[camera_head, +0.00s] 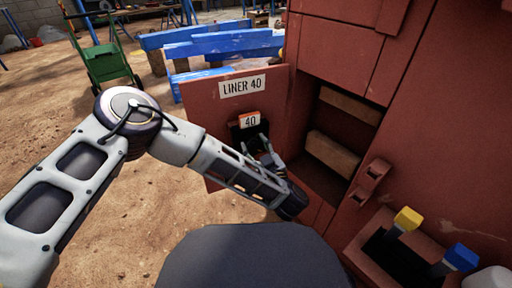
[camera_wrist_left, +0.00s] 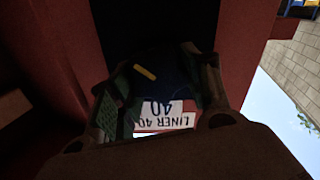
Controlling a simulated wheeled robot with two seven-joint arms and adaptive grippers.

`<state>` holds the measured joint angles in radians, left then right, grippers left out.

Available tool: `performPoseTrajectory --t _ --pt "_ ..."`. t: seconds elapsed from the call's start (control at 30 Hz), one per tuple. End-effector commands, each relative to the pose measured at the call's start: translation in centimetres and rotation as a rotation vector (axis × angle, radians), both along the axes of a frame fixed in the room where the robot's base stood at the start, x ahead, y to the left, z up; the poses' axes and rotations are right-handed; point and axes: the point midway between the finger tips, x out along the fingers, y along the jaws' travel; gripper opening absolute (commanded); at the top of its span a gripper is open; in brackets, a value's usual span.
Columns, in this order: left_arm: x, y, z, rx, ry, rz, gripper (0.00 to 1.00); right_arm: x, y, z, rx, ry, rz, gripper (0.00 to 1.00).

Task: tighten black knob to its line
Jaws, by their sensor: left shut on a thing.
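The black knob (camera_wrist_left: 168,72) shows in the left wrist view as a dark round shape with a short yellow line (camera_wrist_left: 145,72) on it. My left gripper (camera_wrist_left: 160,85) has its fingers on either side of the knob and is shut on it. In the head view the left gripper (camera_head: 262,150) reaches the red panel just below a "40" tag (camera_head: 250,121), and the knob is mostly hidden there. A "LINER 40" plate (camera_head: 242,85) is above the tag. The light is dim, so I cannot tell what the yellow line lines up with. My right gripper is not in view.
The red crusher body (camera_head: 440,120) stands on the right, with an open bay holding wooden blocks (camera_head: 332,153). A box with a yellow-handled tool (camera_head: 407,219) and a blue-handled tool (camera_head: 461,257) is at lower right. Blue beams (camera_head: 225,46) and a green cart (camera_head: 107,65) stand behind.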

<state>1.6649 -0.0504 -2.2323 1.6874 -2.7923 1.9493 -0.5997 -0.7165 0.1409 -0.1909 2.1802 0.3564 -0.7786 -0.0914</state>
Motion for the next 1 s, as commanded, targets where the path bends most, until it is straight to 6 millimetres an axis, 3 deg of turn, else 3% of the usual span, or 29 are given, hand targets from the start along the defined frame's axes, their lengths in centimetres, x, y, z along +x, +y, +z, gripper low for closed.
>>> performPoseTrajectory --t 0.4,0.77,0.8,0.97,1.0 --pt "-0.04 0.11 -0.02 -0.155 -0.061 -0.001 0.25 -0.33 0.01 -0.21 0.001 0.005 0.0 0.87" --pt "-0.05 0.13 -0.03 -0.17 -0.066 0.0 0.25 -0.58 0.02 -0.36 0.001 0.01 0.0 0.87" --pt "-0.05 0.13 -0.03 -0.17 -0.066 0.0 0.5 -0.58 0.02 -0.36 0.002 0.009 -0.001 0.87" --pt "-0.05 0.13 -0.03 -0.17 -0.066 0.0 0.7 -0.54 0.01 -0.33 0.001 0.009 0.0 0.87" --pt "-0.05 0.12 -0.04 -0.17 -0.066 0.0 0.71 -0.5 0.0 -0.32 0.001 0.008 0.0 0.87"
